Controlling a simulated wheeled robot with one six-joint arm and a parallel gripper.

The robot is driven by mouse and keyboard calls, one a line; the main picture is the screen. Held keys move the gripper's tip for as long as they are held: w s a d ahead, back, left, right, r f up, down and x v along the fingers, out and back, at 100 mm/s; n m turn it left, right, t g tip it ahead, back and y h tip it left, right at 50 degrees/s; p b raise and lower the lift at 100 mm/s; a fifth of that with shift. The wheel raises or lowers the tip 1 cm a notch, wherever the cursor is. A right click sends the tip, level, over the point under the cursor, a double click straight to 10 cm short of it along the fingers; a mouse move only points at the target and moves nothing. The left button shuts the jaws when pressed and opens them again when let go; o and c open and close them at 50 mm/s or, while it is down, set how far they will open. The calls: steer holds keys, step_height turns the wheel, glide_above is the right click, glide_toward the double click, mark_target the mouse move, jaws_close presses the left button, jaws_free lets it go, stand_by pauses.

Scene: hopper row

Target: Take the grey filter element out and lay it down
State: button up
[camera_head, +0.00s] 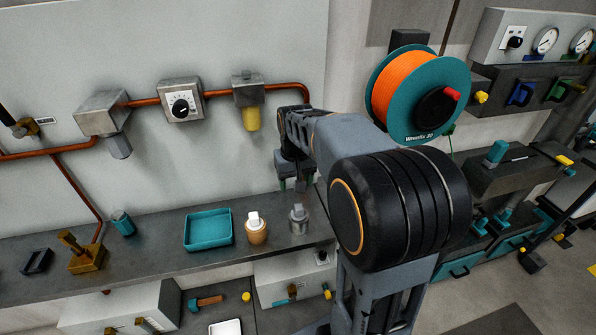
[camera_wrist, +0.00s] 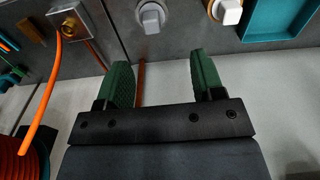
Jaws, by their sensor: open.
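A grey round piece with a pale square grip (camera_head: 298,219), which looks like the grey filter element, stands upright on the dark shelf; in the wrist view it shows at the top (camera_wrist: 150,17). My gripper (camera_head: 293,184) hangs just above it in the head view. In the wrist view my gripper's green fingers (camera_wrist: 159,62) are apart, with nothing between them, and the grey piece lies beyond their tips. A tan piece with a white grip (camera_head: 256,229) stands beside it. A grey bowl (camera_head: 119,146) also hangs from the pipe's left housing.
A teal tray (camera_head: 208,243) stands on the shelf (camera_head: 160,253) left of the tan piece. A copper pipe (camera_head: 222,93) with a dial box (camera_head: 181,101) and a yellow bowl (camera_head: 251,118) runs along the wall. An orange spool (camera_head: 408,92) is beside my arm.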

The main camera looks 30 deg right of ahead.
mark_target(299, 206)
steer(key=shift+m+g, duration=0.3)
steer(key=w+d+f, duration=0.1)
steer(key=f, duration=0.4)
steer(key=w+f, duration=0.1)
steer(key=f, duration=0.4)
steer(key=w+d+f, duration=0.1)
steer(key=f, duration=0.4)
steer(key=shift+d, duration=0.3)
steer(key=shift+r, duration=0.15)
steer(key=c, duration=1.1)
